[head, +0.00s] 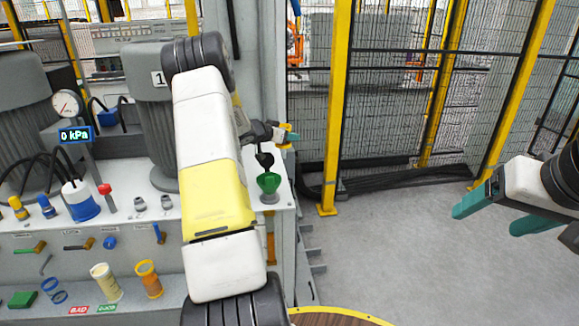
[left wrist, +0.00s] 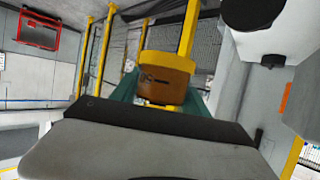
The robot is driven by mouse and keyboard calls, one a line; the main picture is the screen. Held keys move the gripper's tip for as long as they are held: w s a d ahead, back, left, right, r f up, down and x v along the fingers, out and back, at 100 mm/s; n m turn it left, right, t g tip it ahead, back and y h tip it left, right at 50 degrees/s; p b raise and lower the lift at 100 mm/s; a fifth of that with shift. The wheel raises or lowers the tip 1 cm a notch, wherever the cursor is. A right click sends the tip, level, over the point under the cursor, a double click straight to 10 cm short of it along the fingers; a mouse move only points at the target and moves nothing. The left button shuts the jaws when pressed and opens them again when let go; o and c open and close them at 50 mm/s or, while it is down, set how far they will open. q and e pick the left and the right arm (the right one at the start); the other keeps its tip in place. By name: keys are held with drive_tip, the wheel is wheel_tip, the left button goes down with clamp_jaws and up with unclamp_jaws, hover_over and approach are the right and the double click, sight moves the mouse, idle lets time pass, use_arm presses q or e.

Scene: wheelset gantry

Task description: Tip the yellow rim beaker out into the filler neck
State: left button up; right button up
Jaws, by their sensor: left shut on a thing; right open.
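My left arm crosses the middle of the head view. Its gripper (head: 288,137) is beyond the bench's right end, above and slightly right of the green funnel-shaped filler neck (head: 268,182). In the left wrist view its teal fingers are shut on an amber-brown beaker (left wrist: 163,82) with a yellowish rim and dark markings. In the head view only a small yellow part of the beaker (head: 285,128) shows. A dark shape (head: 265,159) lies between gripper and funnel; I cannot tell what it is. My right gripper (head: 490,213) is open and empty at the right.
A cream beaker (head: 105,281) and an orange beaker (head: 149,279) stand on the lower shelf at left. A gauge (head: 67,105), a 0 kPa display (head: 76,135) and a grey motor (head: 150,110) are on the bench. Yellow fence posts (head: 335,110) stand behind; floor at right is clear.

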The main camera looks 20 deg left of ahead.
use_arm(q)
drive_tip(key=s+a+r+n+y, duration=0.1)
drive_tip(key=s+a, duration=0.1)
drive_tip(key=a, duration=1.2)
drive_tip(key=shift+a+r, duration=0.3)
drive_tip(key=shift+a, duration=0.05)
drive_tip(key=shift+f, duration=0.1)
drive_tip(key=s+d+f+m+t+y, duration=0.1)
drive_tip(key=d+f+m+t+y, duration=0.1)
drive_tip(key=d+f+m, duration=0.1)
drive_tip(key=shift+s+d+f+m+t+y, duration=0.3)
drive_tip(key=shift+f+m, duration=0.2)
drive_tip(key=shift+f, duration=0.45)
drive_tip(key=shift+s+d+r+m+t, duration=0.15)
drive_tip(key=shift+d+r+m+t, duration=0.15)
drive_tip(key=shift+d+m, duration=0.1)
drive_tip(key=shift+s+d+f+m+t+y, duration=0.1)
drive_tip(key=shift+d+f+m+t+y, duration=0.2)
drive_tip(key=shift+m, duration=0.4)
drive_tip(key=shift+a+r+m+t, duration=0.1)
drive_tip(key=shift+r+m+t, duration=0.3)
drive_tip(key=shift+m, duration=0.3)
idle(0.4)
